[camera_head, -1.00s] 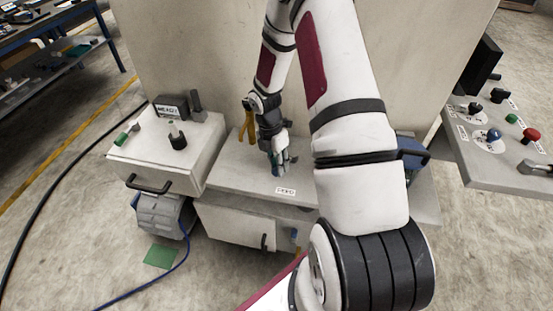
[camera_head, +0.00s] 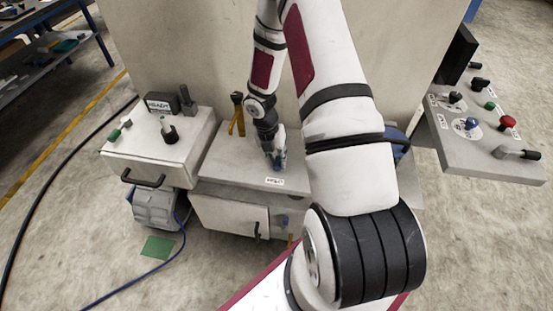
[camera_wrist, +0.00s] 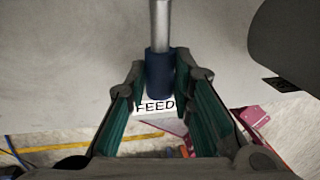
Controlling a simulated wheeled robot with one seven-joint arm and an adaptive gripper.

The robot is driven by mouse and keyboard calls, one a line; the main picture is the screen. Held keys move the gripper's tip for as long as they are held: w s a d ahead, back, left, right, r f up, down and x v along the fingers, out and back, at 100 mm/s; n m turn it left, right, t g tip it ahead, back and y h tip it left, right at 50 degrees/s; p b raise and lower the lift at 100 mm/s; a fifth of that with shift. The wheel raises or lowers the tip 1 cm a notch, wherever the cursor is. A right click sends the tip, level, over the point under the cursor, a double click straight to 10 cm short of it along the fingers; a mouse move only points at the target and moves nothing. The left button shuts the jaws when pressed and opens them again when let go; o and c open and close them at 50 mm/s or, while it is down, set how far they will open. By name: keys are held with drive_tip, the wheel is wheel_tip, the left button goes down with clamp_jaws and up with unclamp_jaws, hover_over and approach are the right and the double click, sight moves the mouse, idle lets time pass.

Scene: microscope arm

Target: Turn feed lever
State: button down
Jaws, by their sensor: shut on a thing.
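The feed lever (camera_wrist: 160,62) shows in the wrist view as a silver rod with a dark blue grip. Its grip is between the fingertips of my gripper (camera_wrist: 159,85), whose green-lined fingers are closed on it. A white label reading FEED (camera_wrist: 155,106) is just past the grip. In the head view my gripper (camera_head: 274,157) is low over the grey machine table, just behind the small white label (camera_head: 275,181). The lever is mostly hidden by the fingers there.
A white box (camera_head: 160,146) with a black-based switch stands at left. A yellow-handled tool (camera_head: 237,117) stands behind my gripper. A control panel (camera_head: 480,150) with several knobs is at right. My arm hides part of the table's right side.

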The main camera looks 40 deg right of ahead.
drive_tip(key=c, duration=1.4)
unclamp_jaws()
wheel_tip(320, 180, up, 12)
drive_tip(key=w+a, duration=0.1)
drive_tip(key=shift+w+a, duration=0.2)
drive_tip(key=shift+w, duration=0.2)
drive_tip(key=shift+f, duration=0.1)
